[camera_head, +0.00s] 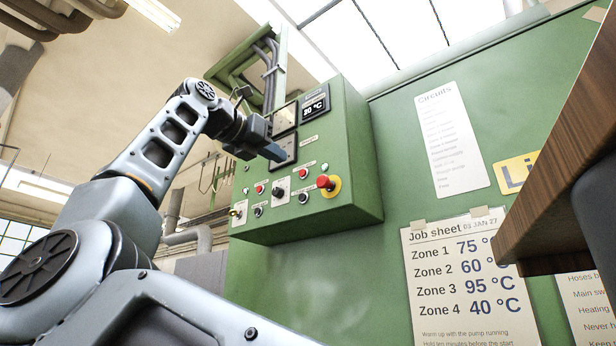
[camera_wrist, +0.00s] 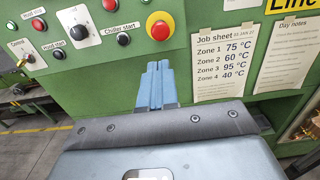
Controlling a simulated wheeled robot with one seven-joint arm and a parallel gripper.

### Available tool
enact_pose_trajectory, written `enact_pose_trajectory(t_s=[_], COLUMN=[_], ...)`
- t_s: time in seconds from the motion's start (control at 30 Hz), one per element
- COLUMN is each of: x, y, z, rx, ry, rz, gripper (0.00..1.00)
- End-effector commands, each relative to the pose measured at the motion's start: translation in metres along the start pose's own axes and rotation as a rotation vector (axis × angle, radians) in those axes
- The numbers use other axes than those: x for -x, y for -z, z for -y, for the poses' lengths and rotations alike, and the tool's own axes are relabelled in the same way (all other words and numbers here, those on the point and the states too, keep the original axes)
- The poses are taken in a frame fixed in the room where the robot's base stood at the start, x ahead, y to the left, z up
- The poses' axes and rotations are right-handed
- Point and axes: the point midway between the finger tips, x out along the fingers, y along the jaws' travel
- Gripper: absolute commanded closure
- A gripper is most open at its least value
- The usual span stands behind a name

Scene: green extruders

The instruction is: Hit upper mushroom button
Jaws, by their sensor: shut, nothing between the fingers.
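A red mushroom button (camera_head: 325,182) on a yellow collar sits near the right end of the row of controls on the green control box (camera_head: 349,130). In the wrist view the button (camera_wrist: 160,28) is near the top, just beyond the fingertips. I see only one mushroom button. My gripper (camera_head: 277,153) is shut and empty, in front of the box, up and left of the button in the head view. In the wrist view the blue fingers (camera_wrist: 158,66) lie side by side, below the button, with no visible contact.
Small red, green and black buttons and a selector knob (camera_wrist: 84,28) sit left of the mushroom button. A job sheet (camera_head: 460,275) hangs on the green wall to the right. A brown wooden edge (camera_head: 560,150) juts in at the far right.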

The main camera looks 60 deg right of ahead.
Motion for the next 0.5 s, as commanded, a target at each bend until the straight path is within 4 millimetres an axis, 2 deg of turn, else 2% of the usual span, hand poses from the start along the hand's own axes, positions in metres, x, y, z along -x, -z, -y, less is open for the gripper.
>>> enact_pose_trajectory(t_s=[0.27, 0.37, 0.5], x=[-0.002, -0.010, -0.032], y=[0.000, 0.000, -0.001], z=[0.000, 0.000, 0.001], rx=[0.001, 0.002, 0.002], ry=[0.002, 0.004, 0.006], rz=[0.001, 0.001, 0.001], gripper=[1.00, 1.00, 1.00])
